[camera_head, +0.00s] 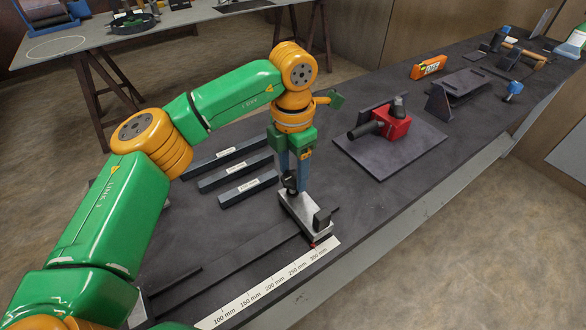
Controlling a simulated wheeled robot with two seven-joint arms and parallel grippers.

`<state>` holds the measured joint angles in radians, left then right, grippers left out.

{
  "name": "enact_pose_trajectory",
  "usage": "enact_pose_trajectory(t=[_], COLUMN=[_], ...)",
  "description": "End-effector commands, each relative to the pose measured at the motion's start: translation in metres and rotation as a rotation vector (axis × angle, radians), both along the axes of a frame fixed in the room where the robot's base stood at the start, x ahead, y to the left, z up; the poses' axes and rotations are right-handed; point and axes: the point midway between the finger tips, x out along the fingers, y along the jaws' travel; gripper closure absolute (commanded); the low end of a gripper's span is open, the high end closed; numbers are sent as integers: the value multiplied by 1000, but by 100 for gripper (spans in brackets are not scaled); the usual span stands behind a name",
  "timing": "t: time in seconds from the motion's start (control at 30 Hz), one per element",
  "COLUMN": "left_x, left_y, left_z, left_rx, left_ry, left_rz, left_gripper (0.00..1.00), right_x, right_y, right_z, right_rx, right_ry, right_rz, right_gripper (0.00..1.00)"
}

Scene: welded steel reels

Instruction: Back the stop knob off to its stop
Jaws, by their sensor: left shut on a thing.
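My left gripper (290,182) points down over a metal stop block (305,213) on the dark bench. It is shut on a small black knob (289,186) at the back end of the block. The fingers hide part of the knob, so its turn position cannot be seen. The block has an upright dark plate (322,218) at its front end and a small red mark (312,246) beside the scale strip (270,287). The mark is near the 300 mm end. My right gripper is not in view.
Several dark bars with white labels (248,188) lie left of my gripper. A red block with black cylinders (395,124) stands on a dark plate to the right. An orange box (428,67) and tools lie farther back. Dark rails (222,268) run along the scale.

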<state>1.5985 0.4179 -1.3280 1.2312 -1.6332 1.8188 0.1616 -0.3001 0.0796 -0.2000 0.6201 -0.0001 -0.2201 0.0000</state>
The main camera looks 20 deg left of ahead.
Motion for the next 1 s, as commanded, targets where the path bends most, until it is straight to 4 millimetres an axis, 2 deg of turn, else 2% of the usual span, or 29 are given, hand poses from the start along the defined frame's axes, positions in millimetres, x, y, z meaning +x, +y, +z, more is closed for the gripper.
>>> enact_pose_trajectory(t=[0.13,0.17,0.27,0.57,0.67,0.83,1.0], left_x=[0,0,0,0,1,0,0], left_y=[0,0,0,0,0,0,0], left_z=[0,0,0,2,16,54,71], left_rx=[-1,-1,-1,-1,-2,-2,-1], left_ry=[-1,-1,-1,-1,-4,-4,-2], left_rz=[3,3,2,0,1,1,1], left_gripper=[96,38,11,10,10,10,10], right_x=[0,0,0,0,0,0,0], right_y=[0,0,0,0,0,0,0], right_z=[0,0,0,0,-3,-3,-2], right_rx=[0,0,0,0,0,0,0], right_ry=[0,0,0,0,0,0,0], right_rz=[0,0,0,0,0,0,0], right_gripper=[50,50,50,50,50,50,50])
